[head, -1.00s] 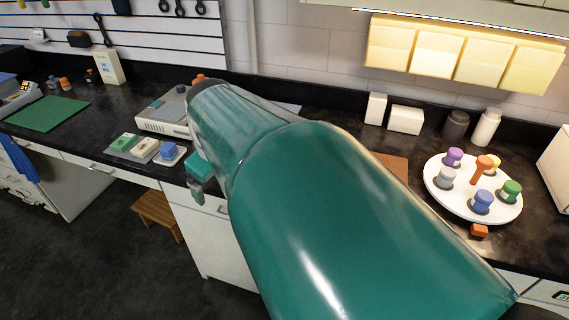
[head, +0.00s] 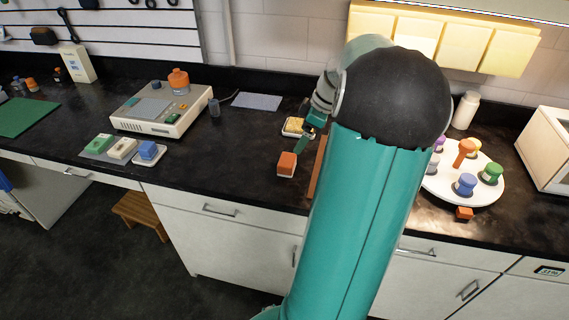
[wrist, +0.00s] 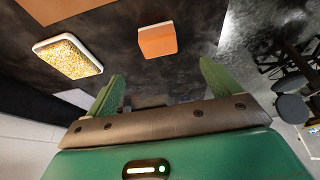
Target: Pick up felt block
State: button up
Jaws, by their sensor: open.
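An orange block (head: 287,163) lies on the dark counter near its front edge. It shows in the wrist view (wrist: 157,40), ahead of the fingers and roughly between them. A yellow speckled block with a white rim (head: 293,126) lies just behind it, on the left in the wrist view (wrist: 68,57). I cannot tell for sure which one is the felt block. My gripper (head: 303,142) is beside both blocks, its fingers partly hidden in the head view. In the wrist view my gripper (wrist: 163,85) is open, with nothing between its green fingers.
Green, white and blue blocks (head: 148,151) sit in front of a beige device (head: 160,108) on the left. A white round tray (head: 440,186) with several coloured knobs stands right, partly behind my arm. A brown board (head: 317,170) is close right of the orange block.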

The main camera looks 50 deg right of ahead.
aim_at(288, 159)
jog(key=x, duration=1.2)
jog(key=shift+w+f, duration=0.15)
jog(key=shift+f, duration=0.15)
jog(key=c, duration=1.1)
